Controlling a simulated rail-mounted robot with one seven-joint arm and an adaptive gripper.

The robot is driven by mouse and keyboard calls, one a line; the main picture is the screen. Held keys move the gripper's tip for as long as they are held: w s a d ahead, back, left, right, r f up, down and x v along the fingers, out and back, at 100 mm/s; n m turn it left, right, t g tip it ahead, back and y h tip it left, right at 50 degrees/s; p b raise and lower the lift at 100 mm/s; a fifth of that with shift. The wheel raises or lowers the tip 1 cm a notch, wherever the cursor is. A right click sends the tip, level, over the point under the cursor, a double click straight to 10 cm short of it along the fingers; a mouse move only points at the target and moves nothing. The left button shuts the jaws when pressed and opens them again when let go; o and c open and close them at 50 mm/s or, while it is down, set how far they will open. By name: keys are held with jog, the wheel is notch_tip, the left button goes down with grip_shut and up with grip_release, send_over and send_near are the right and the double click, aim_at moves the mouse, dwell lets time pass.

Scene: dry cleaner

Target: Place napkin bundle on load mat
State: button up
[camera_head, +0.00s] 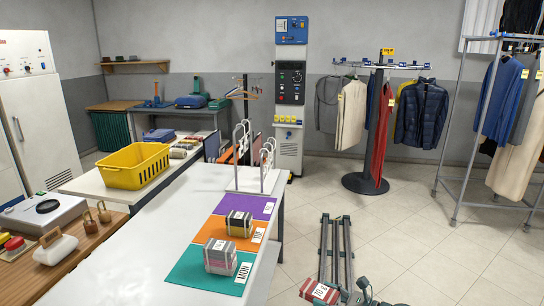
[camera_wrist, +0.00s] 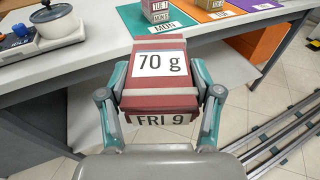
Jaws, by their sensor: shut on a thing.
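My gripper (camera_wrist: 160,98) is shut on a dark red napkin bundle (camera_wrist: 165,75) with pale bands and labels reading "70 g" and "FRI 9". In the head view the held bundle (camera_head: 320,292) is at the bottom edge, to the right of the white table and apart from it. On the table lie a teal mat (camera_head: 190,267) labelled MON, an orange mat (camera_head: 214,229) labelled TUE and a purple mat (camera_head: 245,206) with a label too small to read. A grey bundle (camera_head: 220,258) sits on the teal mat and a dark banded bundle (camera_head: 239,224) on the orange mat. The purple mat is bare.
A white rack (camera_head: 240,160) with upright loops stands at the table's far end, behind the purple mat. A yellow basket (camera_head: 136,165) stands on the table behind at left. A scale (camera_head: 45,213) sits on the wooden counter at left. The white table's (camera_head: 135,260) left part is clear.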

jog(key=shift+d+f+t, duration=0.1)
jog(key=shift+d+t, duration=0.2)
jog(key=shift+d, duration=0.25)
jog(key=shift+a, duration=0.25)
jog(key=shift+w+a+r+g, duration=0.25)
jog(key=shift+w+a, duration=0.05)
jog(key=shift+a, duration=0.35)
jog(key=shift+w+a+r+g, duration=0.25)
jog(key=shift+w+a, duration=0.05)
jog(key=shift+a, duration=0.3)
jog(key=w+a+r+n+g, duration=0.1)
jog(key=w+a+r, duration=0.3)
jog(key=w+a, duration=0.3)
jog(key=w+a+r+n+g+y, duration=0.1)
jog(key=w+a+r, duration=0.3)
jog(key=w+a, duration=0.4)
jog(key=w+a+r+n+g+y, duration=0.1)
jog(key=w+a+r, duration=0.4)
jog(key=w, duration=0.8)
jog(key=a+n+g, duration=0.1)
jog(key=a+g, duration=0.1)
jog(key=a, duration=0.1)
jog(key=shift+w, duration=0.35)
jog(key=shift+f, duration=0.1)
